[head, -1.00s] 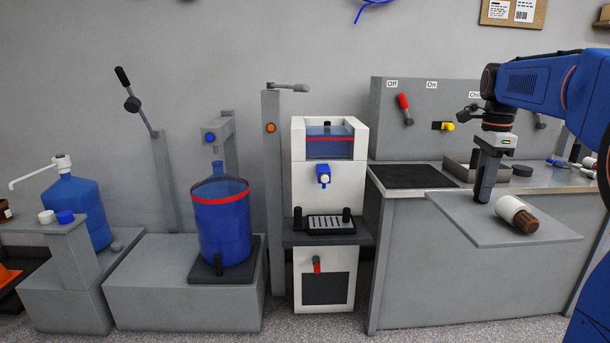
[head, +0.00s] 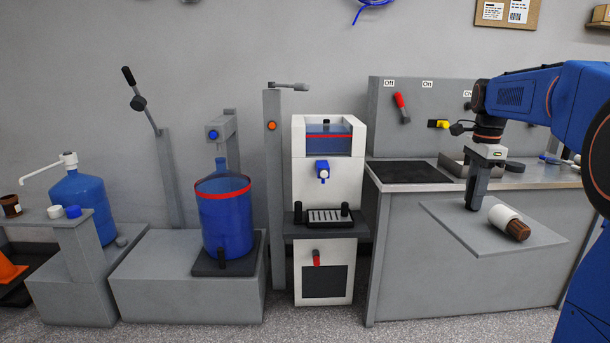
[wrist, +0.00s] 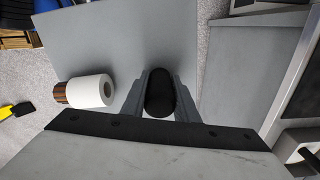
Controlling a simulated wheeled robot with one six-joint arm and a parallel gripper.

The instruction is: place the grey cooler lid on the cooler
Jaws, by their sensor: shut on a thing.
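The grey cooler lid (head: 455,222) is a flat square plate. My gripper (head: 476,200) points down and is shut on its black knob (wrist: 160,95), seen between the fingers in the wrist view. The lid is held level in front of the bench, clear of the floor, to the right of the cooler. The cooler (head: 343,175) is a white upright unit with a blue tap. Its open top shows a blue basin with a red band. A white cylinder with a brown ribbed end (head: 508,219) lies on the lid beside the knob; it also shows in the wrist view (wrist: 90,91).
The grey bench (head: 400,255) with a switch panel (head: 380,130) stands behind the lid. A grey post with a lever (head: 272,180) stands just left of the cooler. A blue bucket (head: 226,225) sits on a grey block further left. The floor in front is clear.

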